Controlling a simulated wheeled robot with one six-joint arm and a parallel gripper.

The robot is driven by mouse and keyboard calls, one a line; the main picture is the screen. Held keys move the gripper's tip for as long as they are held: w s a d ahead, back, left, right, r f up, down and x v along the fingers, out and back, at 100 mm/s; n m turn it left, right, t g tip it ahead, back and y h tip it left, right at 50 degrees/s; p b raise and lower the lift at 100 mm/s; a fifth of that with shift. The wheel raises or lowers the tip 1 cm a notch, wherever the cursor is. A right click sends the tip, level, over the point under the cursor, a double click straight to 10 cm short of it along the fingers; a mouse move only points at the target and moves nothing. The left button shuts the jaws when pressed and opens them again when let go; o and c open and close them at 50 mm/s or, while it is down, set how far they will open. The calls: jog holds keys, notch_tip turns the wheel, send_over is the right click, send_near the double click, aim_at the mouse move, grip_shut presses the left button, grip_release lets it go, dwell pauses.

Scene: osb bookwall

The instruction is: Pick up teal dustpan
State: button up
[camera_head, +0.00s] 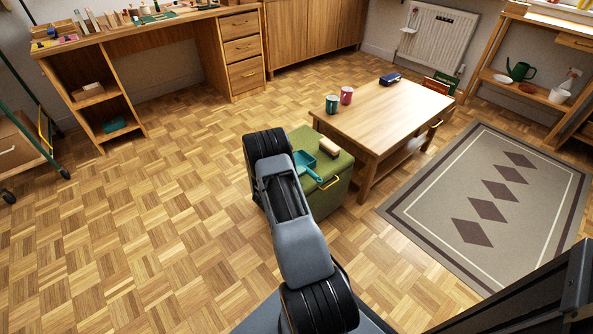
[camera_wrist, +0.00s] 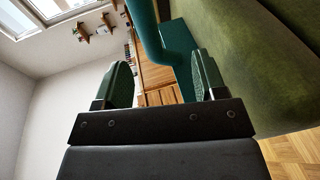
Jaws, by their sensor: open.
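The teal dustpan (camera_head: 304,160) lies on top of the green box-like seat (camera_head: 337,168), its handle pointing toward the front right. In the wrist view a teal curved part (camera_wrist: 147,32) and a flat teal part (camera_wrist: 181,48) show just beyond the fingertips, next to the seat's green side (camera_wrist: 250,60). My gripper (camera_wrist: 162,76) is open, with nothing between its dark green fingers. In the head view my arm reaches to the left of the seat and hides part of it; the gripper's fingers cannot be made out there.
A wooden-backed brush (camera_head: 329,146) lies beside the dustpan. A low wooden table (camera_head: 385,108) with a green mug (camera_head: 331,104) and a red mug (camera_head: 347,95) stands close behind the seat. A patterned rug (camera_head: 440,205) lies to the right. The parquet floor at left is clear.

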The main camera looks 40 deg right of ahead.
jog(key=shift+b+x, duration=0.95)
jog(key=shift+x, duration=1.8)
jog(key=shift+w, duration=0.15)
jog(key=shift+r, duration=0.1)
jog(key=c, duration=1.2)
